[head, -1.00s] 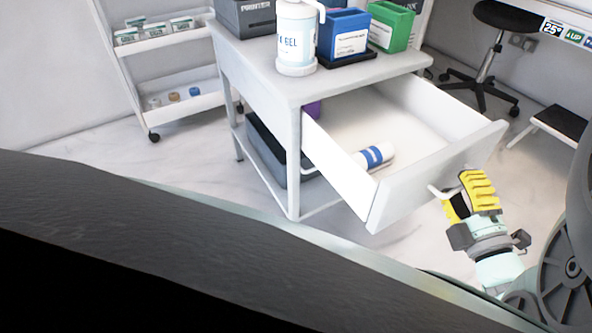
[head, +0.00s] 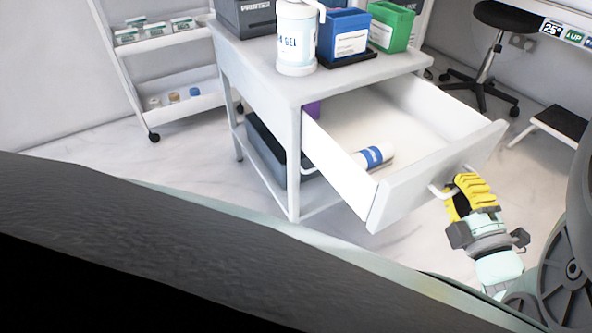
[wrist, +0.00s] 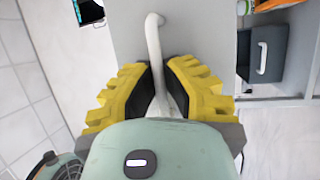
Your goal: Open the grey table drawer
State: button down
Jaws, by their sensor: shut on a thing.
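The grey table (head: 263,88) has its drawer (head: 415,190) standing well open towards me. The drawer's light bar handle (head: 437,190) is on its front. It also shows in the wrist view as a curved bar (wrist: 153,38). My gripper (head: 462,193) has yellow fingers and is at the right part of the handle. In the wrist view my gripper (wrist: 164,88) has a finger on each side of the bar and is shut on it.
On the table top stand a gel pump bottle (head: 296,40), a blue box (head: 344,36), a green box (head: 391,26) and a dark printer box (head: 244,16). A white trolley (head: 180,110) is at the left. A black stool (head: 487,85) and a low step (head: 560,122) are at the right.

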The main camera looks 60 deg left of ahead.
jog(key=d+p, duration=0.1)
jog(key=d, duration=0.6)
jog(key=shift+s+p, duration=0.25)
jog(key=shift+p, duration=0.15)
jog(key=c, duration=1.1)
grip_release()
jog(key=shift+o, duration=0.2)
jog(key=v, duration=1.2)
jog(key=shift+a, duration=0.1)
